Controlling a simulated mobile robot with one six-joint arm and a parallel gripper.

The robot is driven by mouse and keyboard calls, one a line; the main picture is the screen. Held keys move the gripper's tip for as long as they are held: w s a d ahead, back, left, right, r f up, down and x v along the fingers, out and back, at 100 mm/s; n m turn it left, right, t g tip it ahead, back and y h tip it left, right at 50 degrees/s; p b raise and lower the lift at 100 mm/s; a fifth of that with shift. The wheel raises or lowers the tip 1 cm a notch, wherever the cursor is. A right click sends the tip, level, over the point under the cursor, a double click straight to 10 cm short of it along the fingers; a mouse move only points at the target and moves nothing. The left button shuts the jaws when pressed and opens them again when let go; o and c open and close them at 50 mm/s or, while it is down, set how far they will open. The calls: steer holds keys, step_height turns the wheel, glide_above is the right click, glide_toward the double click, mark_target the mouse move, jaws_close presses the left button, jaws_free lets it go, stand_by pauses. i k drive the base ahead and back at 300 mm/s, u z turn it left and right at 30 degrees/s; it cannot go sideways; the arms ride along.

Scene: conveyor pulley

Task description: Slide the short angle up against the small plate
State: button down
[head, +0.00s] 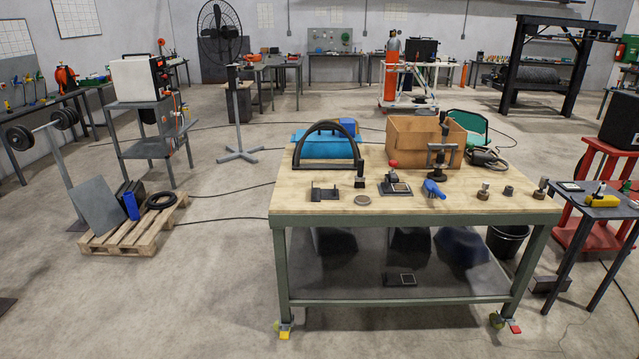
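The wooden-topped workbench (300,205) stands in front of me. A dark angle-shaped metal piece (325,194) lies near its front left; it looks like the short angle, but it is too small to be sure. A dark piece with a pale square face (400,187) lies to its right near the middle; it may be the small plate, though I cannot tell for certain. The two are clearly apart, with a round disc (362,200) and a dark upright post (360,175) between them. My gripper is not in view.
Behind are a blue case (345,147) with a black arch (297,152), a cardboard box (405,137) and a clamp (440,155). A blue brush (434,189) and several small metal parts lie to the right. The bench's front strip is mostly clear. A pallet (130,235) sits left.

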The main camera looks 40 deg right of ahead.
mark_target(316, 192)
steer(key=u, duration=0.05)
steer(key=i, duration=1)
steer(key=z, duration=0.05)
